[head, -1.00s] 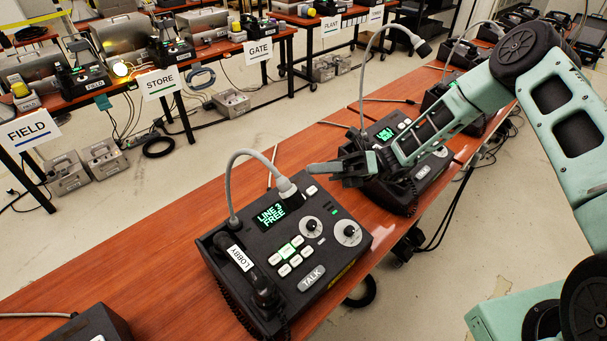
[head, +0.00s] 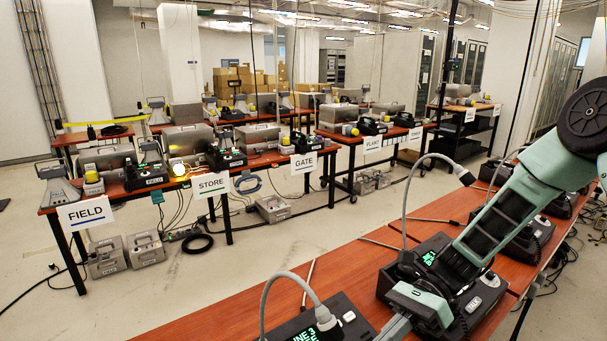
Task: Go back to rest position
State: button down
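My gripper (head: 408,318) is at the bottom, right of centre, above the near red-brown table. It appears in front of a black paging phone (head: 487,291) with a TALK button. Its fingertips run toward the bottom edge, and the gap between them cannot be made out. I see nothing held. My green arm comes in from the right edge. The nearest phone (head: 347,314), with a green "LINE 3" display, is cut off by the bottom edge. Whether the gripper touches either phone cannot be told.
The near table (head: 232,316) runs from bottom left to far right, with more phones and upright gooseneck microphones (head: 408,190). Across an open grey floor (head: 280,250) stand tables signed FIELD (head: 85,213), STORE (head: 212,184), GATE (head: 304,162) and PLANT. Grey boxes and cables lie under them.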

jog(key=s+d+r+n+t+h, duration=0.2)
jog(key=d+r+n+t+h, duration=0.3)
jog(key=d+n, duration=0.35)
jog(key=s+d+r+n+t+h, duration=0.1)
jog(key=d+r+n+t+h, duration=0.35)
jog(key=d+n+h, duration=0.35)
jog(key=s+a+f+n+g+y+b, duration=0.1)
jog(key=s+a+n+g+b, duration=0.1)
jog(key=s+a+n, duration=0.5)
jog(key=s+a, duration=0.6)
jog(key=a, duration=0.4)
jog(key=shift+s+y+b, duration=0.25)
jog(key=shift+y+b, duration=0.05)
jog(key=shift+y, duration=0.1)
jog(key=shift+a+n, duration=0.1)
jog(key=shift+n, duration=0.15)
